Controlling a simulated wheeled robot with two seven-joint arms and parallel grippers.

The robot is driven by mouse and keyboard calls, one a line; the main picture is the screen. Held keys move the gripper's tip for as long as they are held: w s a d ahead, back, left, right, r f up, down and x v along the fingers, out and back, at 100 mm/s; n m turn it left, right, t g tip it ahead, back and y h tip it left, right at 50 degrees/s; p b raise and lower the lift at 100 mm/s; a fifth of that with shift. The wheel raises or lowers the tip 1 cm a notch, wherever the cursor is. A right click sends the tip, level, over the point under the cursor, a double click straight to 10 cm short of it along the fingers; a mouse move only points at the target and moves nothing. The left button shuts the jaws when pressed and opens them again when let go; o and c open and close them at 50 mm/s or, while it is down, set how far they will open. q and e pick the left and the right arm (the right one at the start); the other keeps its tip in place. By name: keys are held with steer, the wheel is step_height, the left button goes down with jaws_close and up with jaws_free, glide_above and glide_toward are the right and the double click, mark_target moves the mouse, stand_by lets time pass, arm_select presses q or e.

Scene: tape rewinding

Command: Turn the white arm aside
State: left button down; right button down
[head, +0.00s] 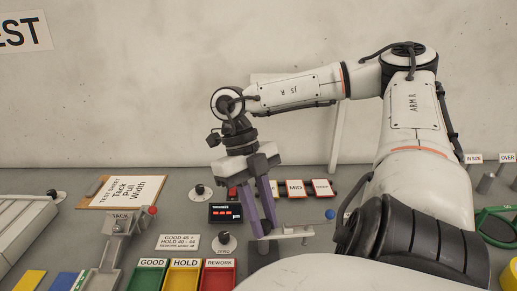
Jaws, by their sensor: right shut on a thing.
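The white arm (294,231) is a short pale bar, low in the middle of the head view, reaching right from a grey post (262,251). A blue ball (330,214) shows near its right end; I cannot tell how the two join. My right gripper (265,228) comes down from above with its purple fingers at the left end of the white arm. It is shut on the white arm there, and the fingers hide part of it. My left gripper is not in view.
A thickness display (226,212) and a black knob (224,239) stand just left of the fingers. Green, yellow and red bins (220,279) lie in front. A tack tester (122,228) stands at left. Labelled switches (295,187) sit behind. A green ring (484,214) lies at right.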

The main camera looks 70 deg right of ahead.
steer(key=shift+w+n+h, duration=0.15)
steer(key=shift+n+h, duration=0.15)
steer(key=shift+n, duration=0.3)
steer(key=c, duration=1.8)
jaws_free()
steer(key=v, duration=1)
steer(key=shift+r, duration=0.15)
